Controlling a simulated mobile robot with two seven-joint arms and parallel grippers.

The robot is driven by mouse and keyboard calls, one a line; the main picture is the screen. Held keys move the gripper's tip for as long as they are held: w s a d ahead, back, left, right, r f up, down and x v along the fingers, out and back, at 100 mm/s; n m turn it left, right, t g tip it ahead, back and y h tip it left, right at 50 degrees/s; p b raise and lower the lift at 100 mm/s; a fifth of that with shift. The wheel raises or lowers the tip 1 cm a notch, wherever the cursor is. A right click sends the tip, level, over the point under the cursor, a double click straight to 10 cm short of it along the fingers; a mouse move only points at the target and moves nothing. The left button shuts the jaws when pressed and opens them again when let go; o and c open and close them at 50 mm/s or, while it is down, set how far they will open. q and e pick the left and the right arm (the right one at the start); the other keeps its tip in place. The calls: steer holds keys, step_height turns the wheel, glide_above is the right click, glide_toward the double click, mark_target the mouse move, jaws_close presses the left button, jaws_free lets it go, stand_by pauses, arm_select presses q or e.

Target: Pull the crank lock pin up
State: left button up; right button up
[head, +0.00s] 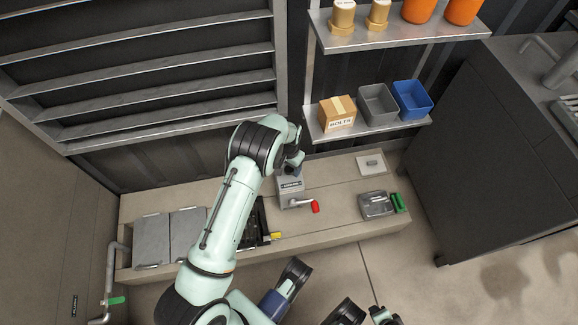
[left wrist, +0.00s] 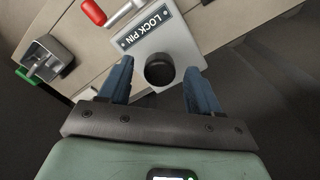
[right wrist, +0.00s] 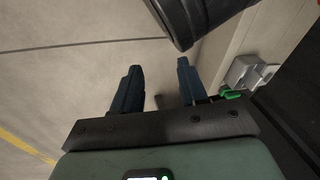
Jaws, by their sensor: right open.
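The grey crank box (head: 291,190) stands on the bench in the head view. Its label reads LOCK PIN in the left wrist view. The lock pin's round black knob (left wrist: 160,69) shows on top of that box. A crank with a red handle (head: 315,206) sticks out of the box; the handle also shows in the left wrist view (left wrist: 93,12). My left gripper (left wrist: 159,66) is open, with its fingers on either side of the knob and gaps visible. In the head view my left gripper (head: 291,165) hangs over the box. My right gripper (right wrist: 159,66) is open and empty over the floor.
A metal fitting with a green handle (head: 399,203) sits at the bench's right end. Grey panels (head: 152,240) lie at its left. A shelf above holds a BOLTS box (head: 337,113), a grey bin (head: 377,104) and a blue bin (head: 412,99). A dark cabinet (head: 485,140) stands right.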

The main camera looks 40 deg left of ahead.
mark_target(289, 168)
arm_select(q)
steer(key=shift+r, duration=0.1)
steer(key=shift+r, duration=0.35)
step_height(289, 168, up, 3)
steer(key=shift+r+p, duration=0.1)
steer(key=shift+p, duration=0.45)
step_height(289, 168, up, 9)
steer(key=p, duration=0.2)
steer(key=shift+r, duration=0.15)
arm_select(e)
steer(key=shift+g+y, duration=0.3)
steer(key=shift+g, duration=0.2)
steer(key=s+a+r, duration=0.1)
steer(key=r, duration=0.1)
steer(key=s+a+r, duration=0.1)
steer(key=s+r, duration=0.1)
steer(key=shift+s+a, duration=0.1)
steer(key=shift+a, duration=0.1)
